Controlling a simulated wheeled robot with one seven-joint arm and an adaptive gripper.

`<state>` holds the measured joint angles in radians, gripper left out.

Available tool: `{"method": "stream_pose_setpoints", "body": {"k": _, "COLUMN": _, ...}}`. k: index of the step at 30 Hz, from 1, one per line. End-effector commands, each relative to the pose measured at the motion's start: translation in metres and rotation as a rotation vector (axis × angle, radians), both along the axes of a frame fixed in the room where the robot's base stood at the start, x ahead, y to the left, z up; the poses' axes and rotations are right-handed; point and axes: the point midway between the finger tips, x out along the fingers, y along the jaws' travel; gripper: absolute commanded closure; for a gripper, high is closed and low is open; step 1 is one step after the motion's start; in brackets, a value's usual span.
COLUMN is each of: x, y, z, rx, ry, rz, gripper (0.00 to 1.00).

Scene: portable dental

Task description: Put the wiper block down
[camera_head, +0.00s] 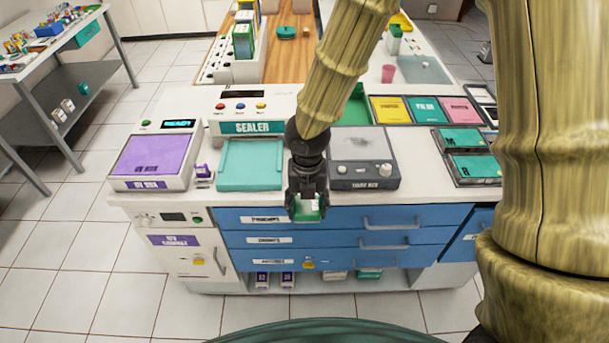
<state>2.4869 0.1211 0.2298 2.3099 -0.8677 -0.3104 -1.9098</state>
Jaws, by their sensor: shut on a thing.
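My gripper (307,212) hangs in front of the counter's front edge, before the blue drawers. It points down and is shut on a small green and white block, the wiper block (308,210). Only part of the block shows between the dark fingers. The white counter top (407,172) lies behind and around the gripper. I cannot tell the exact gap between the block and the drawer fronts.
On the counter are a purple-topped box (152,157), a teal tray (250,165) before the sealer (246,112), a grey device (364,158) and green cases (470,155). Blue drawers (345,238) with handles are below. A grey shelf table (60,75) stands left.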

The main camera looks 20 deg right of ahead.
Motion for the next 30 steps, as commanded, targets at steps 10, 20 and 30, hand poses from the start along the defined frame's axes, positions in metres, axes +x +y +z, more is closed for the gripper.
{"method": "stream_pose_setpoints", "body": {"k": 10, "x": 0.068, "y": -0.019, "z": -0.004, "rx": 0.001, "ry": 0.0, "rz": -0.006, "gripper": 0.7}}
{"method": "stream_pose_setpoints", "body": {"k": 20, "x": 0.127, "y": -0.035, "z": -0.01, "rx": 0.0, "ry": 0.0, "rz": -0.006, "gripper": 0.7}}
{"method": "stream_pose_setpoints", "body": {"k": 30, "x": 0.141, "y": -0.039, "z": -0.018, "rx": -0.001, "ry": 0.002, "rz": -0.004, "gripper": 0.7}}
